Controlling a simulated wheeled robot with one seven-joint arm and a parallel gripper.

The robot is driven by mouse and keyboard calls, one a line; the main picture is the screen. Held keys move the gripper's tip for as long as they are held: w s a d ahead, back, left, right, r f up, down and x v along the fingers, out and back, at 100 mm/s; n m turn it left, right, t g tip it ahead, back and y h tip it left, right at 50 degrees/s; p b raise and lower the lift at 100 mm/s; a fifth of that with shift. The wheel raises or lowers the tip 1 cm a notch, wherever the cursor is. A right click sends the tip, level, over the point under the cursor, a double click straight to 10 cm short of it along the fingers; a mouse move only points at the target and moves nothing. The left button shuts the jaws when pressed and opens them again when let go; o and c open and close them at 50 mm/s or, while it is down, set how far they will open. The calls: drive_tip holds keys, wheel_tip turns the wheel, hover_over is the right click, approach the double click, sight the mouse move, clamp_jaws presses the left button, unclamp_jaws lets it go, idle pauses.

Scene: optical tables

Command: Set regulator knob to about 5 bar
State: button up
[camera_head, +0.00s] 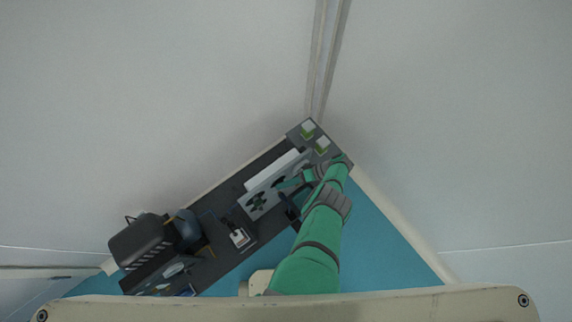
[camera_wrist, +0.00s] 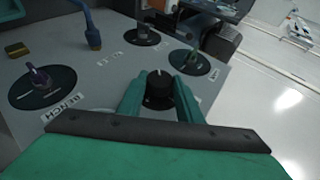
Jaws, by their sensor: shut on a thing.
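The regulator knob (camera_wrist: 158,88) is a black round knob with a white pointer mark near its top, in the middle of the wrist view. It sits on a grey panel (camera_wrist: 98,78). My gripper (camera_wrist: 160,82) has its two green fingers on either side of the knob, shut on it. In the head view my green arm reaches up to the panel (camera_head: 258,206), and my gripper (camera_head: 310,178) is at the panel's right part. The knob is hidden there. No pressure reading is legible in either view.
A blue hose (camera_wrist: 92,32) rises from the panel. A dark bench (camera_head: 225,262) holds black equipment (camera_head: 140,243) at left.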

drive_tip(key=shift+d, duration=0.15)
drive_tip(key=o, duration=1)
drive_tip(key=shift+o, duration=0.2)
drive_tip(key=v, duration=1)
drive_tip(key=shift+d+r, duration=0.2)
drive_tip(key=shift+d, duration=0.15)
drive_tip(key=shift+w, duration=0.1)
